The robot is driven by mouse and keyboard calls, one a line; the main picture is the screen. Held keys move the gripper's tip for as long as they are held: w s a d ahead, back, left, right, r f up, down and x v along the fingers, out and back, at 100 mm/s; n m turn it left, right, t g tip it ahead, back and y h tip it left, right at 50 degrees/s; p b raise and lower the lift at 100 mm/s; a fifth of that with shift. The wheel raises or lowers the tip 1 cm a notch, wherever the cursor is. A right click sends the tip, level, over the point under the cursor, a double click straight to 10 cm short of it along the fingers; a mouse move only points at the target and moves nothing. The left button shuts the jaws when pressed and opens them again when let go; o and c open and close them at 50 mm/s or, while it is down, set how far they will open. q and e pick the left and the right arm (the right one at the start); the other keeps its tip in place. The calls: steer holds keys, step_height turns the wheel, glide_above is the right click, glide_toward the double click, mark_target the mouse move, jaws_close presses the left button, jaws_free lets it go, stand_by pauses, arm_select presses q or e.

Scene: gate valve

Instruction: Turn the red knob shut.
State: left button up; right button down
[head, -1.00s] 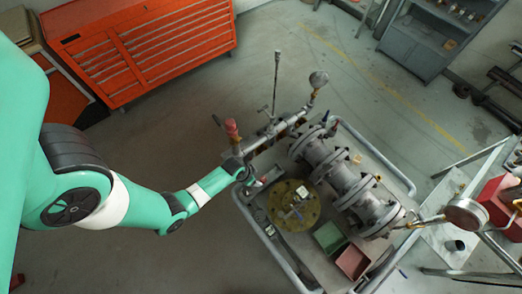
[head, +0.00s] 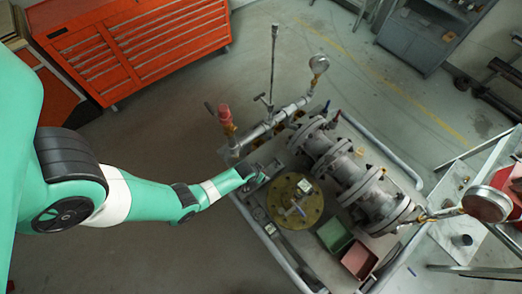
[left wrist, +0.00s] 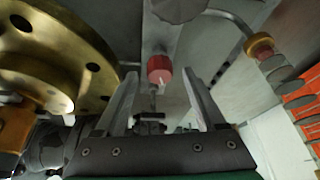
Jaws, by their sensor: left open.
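The red knob (left wrist: 160,69) shows in the left wrist view as a small red cylinder below a grey round body. It appears between the two fingertips of my left gripper (left wrist: 160,76), with a visible gap on each side. The fingers are open, and I cannot tell how deep the knob is between them. In the head view my left gripper (head: 263,171) is over the near left part of the cart, beside the brass flange (head: 311,204). The knob is not clearly visible there and seems hidden by the gripper. My right gripper is not in view.
A red-topped fitting (head: 225,114) stands on the pipe at the cart's left corner. Flanged grey piping (head: 353,177) runs right of the brass flange. Green (head: 334,235) and pink (head: 359,260) bins are at the front. A red tool cabinet (head: 135,45) stands behind.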

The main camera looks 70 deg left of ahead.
arm_select(q)
steer(key=shift+w+a+f, duration=0.15)
steer(key=shift+w+f, duration=0.05)
steer(key=shift+f, duration=0.4)
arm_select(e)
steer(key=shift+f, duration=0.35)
arm_select(q)
jaws_close()
steer(key=shift+m, duration=0.7)
steer(key=shift+a+m+t+h, duration=0.1)
steer(key=shift+m+t+h, duration=0.5)
steer(key=shift+m, duration=1)
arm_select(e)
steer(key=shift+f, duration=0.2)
arm_select(q)
jaws_free()
